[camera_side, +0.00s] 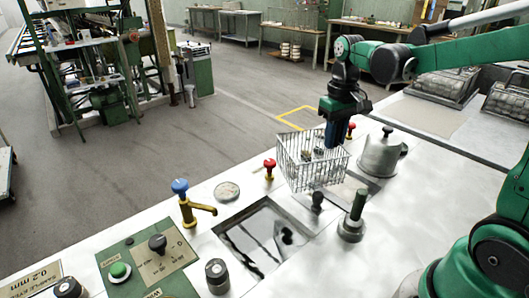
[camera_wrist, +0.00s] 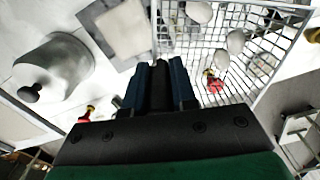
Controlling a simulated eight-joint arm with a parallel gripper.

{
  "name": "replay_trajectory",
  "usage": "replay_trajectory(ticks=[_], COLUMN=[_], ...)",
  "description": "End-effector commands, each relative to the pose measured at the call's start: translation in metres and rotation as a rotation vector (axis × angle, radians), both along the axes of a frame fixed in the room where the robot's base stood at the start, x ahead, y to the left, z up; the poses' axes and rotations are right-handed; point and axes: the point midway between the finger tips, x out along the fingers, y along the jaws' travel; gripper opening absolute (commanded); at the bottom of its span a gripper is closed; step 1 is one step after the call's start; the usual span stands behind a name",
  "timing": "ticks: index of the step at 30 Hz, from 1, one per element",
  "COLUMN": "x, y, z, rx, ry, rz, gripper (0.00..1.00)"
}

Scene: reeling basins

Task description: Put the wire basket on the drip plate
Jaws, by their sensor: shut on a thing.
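The wire basket (camera_side: 300,165) is an open-topped mesh box with several pale, rounded cocoon-like pieces in it. My gripper (camera_side: 337,143) is shut on the basket's right side in the side view and seems to hold it above the worktop. In the wrist view, the basket's mesh (camera_wrist: 270,45) spreads right of my gripper (camera_wrist: 158,72), whose fingers hide the gripped part. A flat grey square plate (camera_side: 351,186), apparently the drip plate, lies on the worktop, partly hidden behind the basket in the side view. It shows in the wrist view (camera_wrist: 122,30) left of the basket.
A grey lidded pot (camera_side: 380,158) stands right of the basket. A green-handled post (camera_side: 354,215) and a dark-knobbed part (camera_side: 318,199) stand in front. A sunken basin (camera_side: 262,240) lies front left, near a blue-knobbed brass tap (camera_side: 187,205) and red-knobbed valve (camera_side: 269,168).

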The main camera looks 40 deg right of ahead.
Motion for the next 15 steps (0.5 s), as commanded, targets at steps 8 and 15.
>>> replay_trajectory(ticks=[8,15], x=[-0.039,-0.052], y=[-0.073,-0.090], z=[0.026,0.023], rx=[0.000,0.000], ry=[0.000,0.000], rz=[-0.277,-0.349], gripper=[0.00,0.00])
